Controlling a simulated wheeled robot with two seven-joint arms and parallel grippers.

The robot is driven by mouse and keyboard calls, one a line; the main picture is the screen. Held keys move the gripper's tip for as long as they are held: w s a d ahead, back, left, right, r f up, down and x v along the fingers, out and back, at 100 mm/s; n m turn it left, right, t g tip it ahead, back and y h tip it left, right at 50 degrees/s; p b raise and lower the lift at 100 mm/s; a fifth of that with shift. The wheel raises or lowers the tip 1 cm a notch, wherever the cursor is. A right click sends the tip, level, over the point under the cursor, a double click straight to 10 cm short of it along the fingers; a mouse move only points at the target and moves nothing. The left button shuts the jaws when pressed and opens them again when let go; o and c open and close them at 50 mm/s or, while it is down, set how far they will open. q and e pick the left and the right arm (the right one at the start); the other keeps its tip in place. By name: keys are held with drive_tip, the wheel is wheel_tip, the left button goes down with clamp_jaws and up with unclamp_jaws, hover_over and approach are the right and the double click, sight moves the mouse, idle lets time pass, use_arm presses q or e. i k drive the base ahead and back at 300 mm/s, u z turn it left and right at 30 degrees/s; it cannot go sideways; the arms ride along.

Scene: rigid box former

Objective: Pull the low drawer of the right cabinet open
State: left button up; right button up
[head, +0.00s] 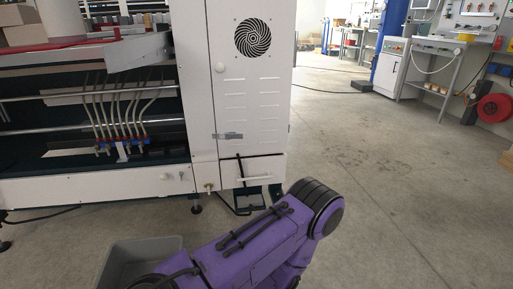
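The right cabinet (252,100) is a tall white box with a round black fan grille, standing at the right end of the machine. Its low drawer (265,166) is a small white front at the bottom, with a pale horizontal handle (255,179). The drawer front looks about flush with the cabinet, so it appears closed. A purple arm of mine reaches up from the bottom edge, its bent joint in front of the floor to the lower right of the drawer. Neither gripper shows in the head view.
A grey bin (118,262) stands on the floor at the lower left. The white machine frame (100,188) extends left of the cabinet. Open concrete floor (400,200) lies to the right.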

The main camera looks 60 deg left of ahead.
sight(268, 169)
drive_tip(key=u, duration=0.5)
drive_tip(key=i, duration=0.5)
drive_tip(key=u, duration=0.6)
